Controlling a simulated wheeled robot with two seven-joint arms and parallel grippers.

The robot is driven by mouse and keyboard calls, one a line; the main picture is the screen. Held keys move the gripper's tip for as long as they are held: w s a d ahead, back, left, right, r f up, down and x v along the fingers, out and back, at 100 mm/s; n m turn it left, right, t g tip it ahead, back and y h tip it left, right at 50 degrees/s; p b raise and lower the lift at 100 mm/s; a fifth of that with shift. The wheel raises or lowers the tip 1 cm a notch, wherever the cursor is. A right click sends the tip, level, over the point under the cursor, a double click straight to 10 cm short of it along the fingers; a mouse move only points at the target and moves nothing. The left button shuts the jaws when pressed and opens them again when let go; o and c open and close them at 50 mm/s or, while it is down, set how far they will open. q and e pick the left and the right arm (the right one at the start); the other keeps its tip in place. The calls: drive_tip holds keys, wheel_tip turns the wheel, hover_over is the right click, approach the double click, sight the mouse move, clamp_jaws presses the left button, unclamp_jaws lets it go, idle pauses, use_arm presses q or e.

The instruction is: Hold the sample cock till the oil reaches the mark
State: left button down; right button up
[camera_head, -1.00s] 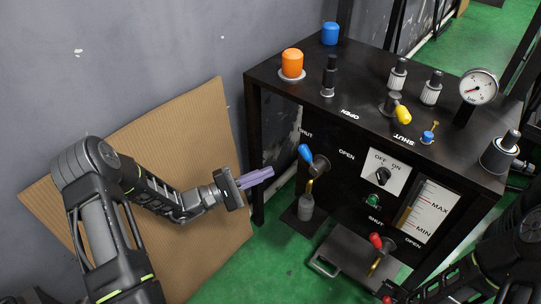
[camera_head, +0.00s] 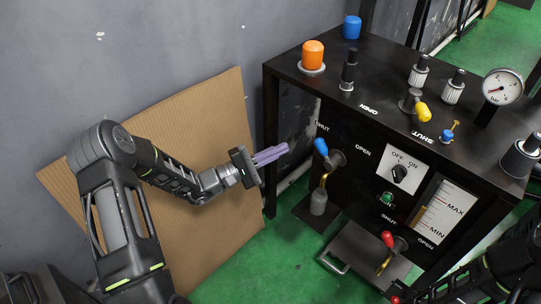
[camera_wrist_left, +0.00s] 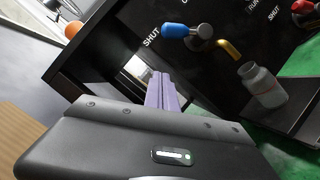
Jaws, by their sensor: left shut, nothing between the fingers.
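The blue-handled cock (camera_head: 321,147) is on the front of the black cabinet, between SHUT and OPEN labels. It shows in the left wrist view (camera_wrist_left: 176,31) with a brass spout. A small bottle (camera_head: 318,203) stands under the spout; in the left wrist view it looks whitish (camera_wrist_left: 262,88). I cannot make out oil or a mark on it. A sight gauge (camera_head: 437,205) marked MAX and MIN is further right. My left gripper (camera_head: 285,149), with lilac fingers, is shut and empty, left of the blue handle and apart from it. My right gripper is not visible.
A red-handled cock (camera_head: 388,239) is lower right, above a dark tray (camera_head: 352,255). The black cabinet (camera_head: 290,100) carries an orange cap, several knobs, a yellow lever and a dial gauge. Cardboard (camera_head: 215,110) leans on the wall behind my left arm. My right arm is at lower right.

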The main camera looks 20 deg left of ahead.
sight(326, 151)
use_arm(q)
drive_tip(key=d+r, duration=0.1)
drive_tip(key=d, duration=0.1)
drive_tip(key=w+d+b, duration=0.1)
drive_tip(key=d, duration=0.1)
drive_tip(key=w+d+r, duration=0.1)
drive_tip(key=d, duration=0.1)
drive_tip(key=shift+w+d+r, duration=0.1)
drive_tip(key=shift+d+r, duration=0.05)
drive_tip(key=shift+r, duration=0.2)
drive_tip(key=shift+d+r, duration=0.2)
drive_tip(key=shift+d, duration=0.05)
drive_tip(key=shift+s+r+m+g, duration=0.2)
drive_tip(key=shift+m+g, duration=0.1)
drive_tip(key=shift+m, duration=0.3)
